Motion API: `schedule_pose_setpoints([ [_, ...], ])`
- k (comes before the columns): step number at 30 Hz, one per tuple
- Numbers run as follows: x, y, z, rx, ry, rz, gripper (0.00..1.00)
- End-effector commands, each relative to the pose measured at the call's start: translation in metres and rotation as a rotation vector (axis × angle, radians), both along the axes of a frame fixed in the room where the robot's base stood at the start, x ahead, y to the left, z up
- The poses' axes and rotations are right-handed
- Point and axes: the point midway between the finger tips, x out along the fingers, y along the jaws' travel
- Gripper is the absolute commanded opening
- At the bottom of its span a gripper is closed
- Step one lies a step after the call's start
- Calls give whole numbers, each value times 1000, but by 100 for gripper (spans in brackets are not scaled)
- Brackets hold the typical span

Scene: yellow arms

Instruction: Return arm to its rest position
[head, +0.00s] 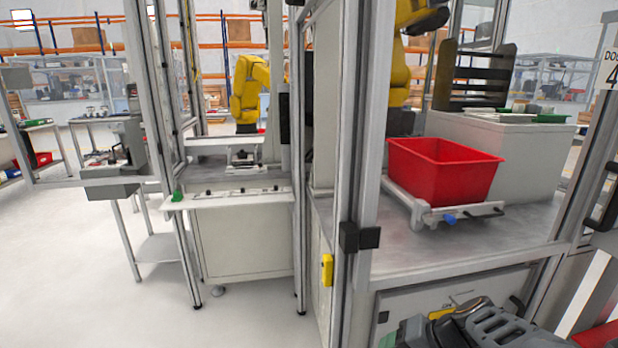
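A dark grey mechanical part (478,328) juts in at the bottom right edge. It looks like a piece of my own arm, cut off by the frame. I cannot make out any gripper fingers on it, so my gripper does not show. Nothing held shows in this view.
A red bin (445,172) stands on a rail fixture on the grey worktop (400,255) inside a metal-framed cell. Yellow robot arms (249,88) stand behind the frames. A metal post (362,150) rises close in front. Open pale floor (90,270) lies at left.

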Motion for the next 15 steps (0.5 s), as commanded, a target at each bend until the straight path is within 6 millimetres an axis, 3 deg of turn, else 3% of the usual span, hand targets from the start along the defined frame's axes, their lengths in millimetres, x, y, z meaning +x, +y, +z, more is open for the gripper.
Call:
schedule_pose_setpoints([
  [1,-10,9,43,-85,6,58,51],
  [3,-23,15,68,-206,16,121,51],
  [9,-44,16,132,-501,-34,234,51],
  [15,-50,14,173,-675,-115,282,51],
])
